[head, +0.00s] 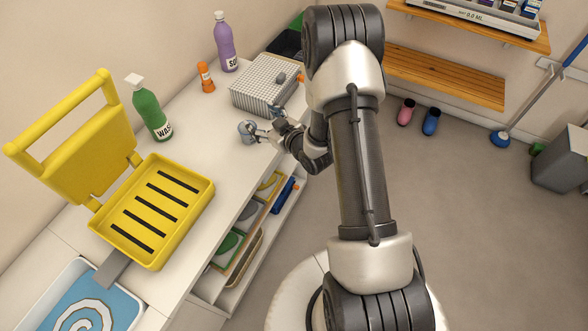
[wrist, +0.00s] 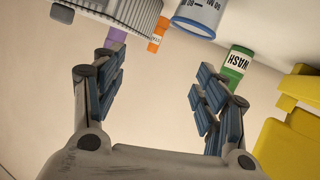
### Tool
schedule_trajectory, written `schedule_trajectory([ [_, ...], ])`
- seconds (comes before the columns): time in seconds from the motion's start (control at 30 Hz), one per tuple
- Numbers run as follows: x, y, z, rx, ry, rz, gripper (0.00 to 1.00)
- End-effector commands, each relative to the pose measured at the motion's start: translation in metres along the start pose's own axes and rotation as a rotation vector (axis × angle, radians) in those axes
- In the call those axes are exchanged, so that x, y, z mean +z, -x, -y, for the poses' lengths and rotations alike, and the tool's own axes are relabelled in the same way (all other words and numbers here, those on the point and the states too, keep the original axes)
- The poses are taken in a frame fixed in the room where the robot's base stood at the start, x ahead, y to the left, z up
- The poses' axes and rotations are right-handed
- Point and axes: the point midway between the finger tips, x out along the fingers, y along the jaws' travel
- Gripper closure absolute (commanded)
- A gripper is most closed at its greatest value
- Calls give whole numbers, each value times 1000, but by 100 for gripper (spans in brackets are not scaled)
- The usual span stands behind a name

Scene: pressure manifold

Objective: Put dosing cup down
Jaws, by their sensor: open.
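That view is upside down, and the cup appears upright on the white counter. In the head view, the small grey-blue shape (head: 245,128) near the fingertips looks like the cup. My gripper (wrist: 160,78) is open, with nothing between its fingers. The cup lies beyond the fingertips and looks clear of them. In the head view, my gripper (head: 268,125) is low over the counter's front edge, partly hidden by my arm.
A grey ribbed block (head: 262,94) is behind the gripper. An orange bottle (head: 206,79), a purple bottle (head: 226,45) and a green WASH bottle (head: 151,112) stand along the wall. A yellow slotted tray (head: 190,227) is at left. Counter between tray and cup is clear.

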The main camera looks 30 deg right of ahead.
Motion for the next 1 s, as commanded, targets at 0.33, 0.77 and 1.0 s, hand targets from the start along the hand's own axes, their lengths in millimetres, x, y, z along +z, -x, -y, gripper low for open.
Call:
schedule_trajectory([
  [0.33, -116, 63, -21, 119, 41, 330, 34],
  [0.77, -177, 256, 42, 177, -156, 671, 34],
  [1.0, -166, 357, 98, 115, -266, 817, 34],
])
